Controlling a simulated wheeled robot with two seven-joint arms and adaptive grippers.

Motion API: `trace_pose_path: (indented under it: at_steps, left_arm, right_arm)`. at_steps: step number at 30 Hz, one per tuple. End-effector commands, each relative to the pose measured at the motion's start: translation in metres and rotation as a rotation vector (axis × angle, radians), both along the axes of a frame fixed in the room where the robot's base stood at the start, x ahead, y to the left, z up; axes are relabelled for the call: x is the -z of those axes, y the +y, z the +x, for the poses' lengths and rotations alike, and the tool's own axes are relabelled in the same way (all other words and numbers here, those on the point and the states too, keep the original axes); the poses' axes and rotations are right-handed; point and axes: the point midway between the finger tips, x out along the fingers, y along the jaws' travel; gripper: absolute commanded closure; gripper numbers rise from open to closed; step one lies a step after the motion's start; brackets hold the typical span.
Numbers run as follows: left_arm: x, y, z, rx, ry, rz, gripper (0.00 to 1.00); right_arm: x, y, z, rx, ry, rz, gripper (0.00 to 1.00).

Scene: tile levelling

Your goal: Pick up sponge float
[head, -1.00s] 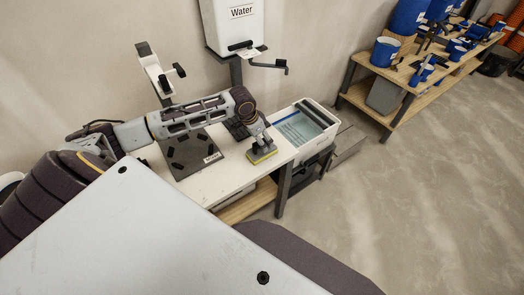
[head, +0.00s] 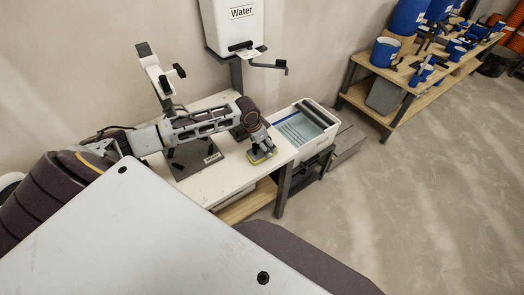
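The sponge float (head: 261,157), with a yellow sponge base, rests on or just above the right end of the white table, near its front edge. My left arm reaches in from the left across the table. My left gripper (head: 262,148) points down at the top of the float and touches or overlaps it. The handle is hidden behind the fingers, so I cannot tell whether they are closed on it. My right gripper is out of view.
A white wash tub (head: 327,120) with bluish water and rollers stands right of the table (head: 226,184). A dark stand plate (head: 193,170) lies under my arm. A Water tank (head: 232,24) stands behind. Another bench (head: 367,60) holds blue buckets at upper right.

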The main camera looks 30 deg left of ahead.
Motion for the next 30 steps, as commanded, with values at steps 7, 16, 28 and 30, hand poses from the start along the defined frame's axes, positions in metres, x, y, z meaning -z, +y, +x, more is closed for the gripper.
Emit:
trace_pose_path:
  at_steps: [7, 16, 28, 30]
  left_arm:
    - [0.022, -0.003, 0.006, -0.001, 0.001, 0.000, 0.12]
    - [0.025, -0.003, 0.007, 0.000, 0.001, 0.000, 0.12]
    - [0.025, -0.003, 0.007, 0.000, 0.001, 0.001, 0.32]
    - [0.025, -0.003, 0.007, 0.000, 0.000, 0.001, 0.41]
  right_arm:
    - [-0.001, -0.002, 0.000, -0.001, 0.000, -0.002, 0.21]
    - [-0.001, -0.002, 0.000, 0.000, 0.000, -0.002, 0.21]
    - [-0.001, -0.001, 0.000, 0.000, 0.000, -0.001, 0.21]
    - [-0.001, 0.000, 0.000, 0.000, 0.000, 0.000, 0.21]
